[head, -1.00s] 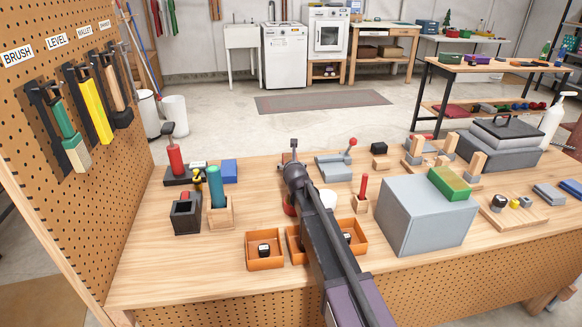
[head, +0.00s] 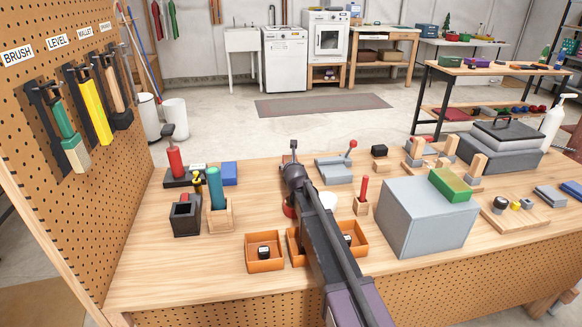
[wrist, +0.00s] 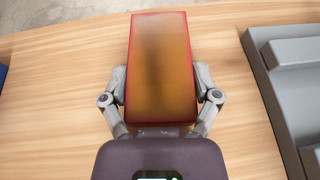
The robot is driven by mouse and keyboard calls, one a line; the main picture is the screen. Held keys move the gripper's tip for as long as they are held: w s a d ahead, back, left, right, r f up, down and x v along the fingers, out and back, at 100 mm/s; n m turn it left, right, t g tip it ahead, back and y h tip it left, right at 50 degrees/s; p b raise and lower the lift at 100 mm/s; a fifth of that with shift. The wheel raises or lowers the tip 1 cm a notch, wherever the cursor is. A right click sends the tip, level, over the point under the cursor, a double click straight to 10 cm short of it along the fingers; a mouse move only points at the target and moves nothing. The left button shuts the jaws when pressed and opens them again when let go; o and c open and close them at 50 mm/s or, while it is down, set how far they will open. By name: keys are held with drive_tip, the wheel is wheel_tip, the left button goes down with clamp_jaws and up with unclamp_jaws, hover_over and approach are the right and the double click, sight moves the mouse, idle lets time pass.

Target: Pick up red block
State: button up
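The red block (wrist: 160,70) fills the middle of the wrist view. It is a long box with red edges and an orange-brown face. My gripper (wrist: 160,88) has one finger along each long side of the block, very close to it. The fingertips are partly hidden by the block, so I cannot tell whether they press on it. In the head view my arm reaches over the bench, with my gripper (head: 293,152) near the back edge. The block is not visible there, probably hidden by the arm.
On the wooden bench, a blue block (head: 229,173) stands left of my gripper and a grey fixture (head: 335,171) right of it. Orange bins (head: 264,263) and a large grey box (head: 425,222) are nearer the front. A tool pegboard (head: 75,220) rises at the left.

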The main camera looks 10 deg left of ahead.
drive_tip(key=shift+c, duration=1.1)
drive_tip(key=shift+r, duration=0.15)
wheel_tip(320, 180, up, 10)
drive_tip(key=p, duration=1)
drive_tip(key=shift+f, duration=0.2)
drive_tip(key=shift+r, duration=0.1)
wheel_tip(320, 180, up, 12)
drive_tip(key=p, duration=1.2)
drive_tip(key=shift+s, duration=0.1)
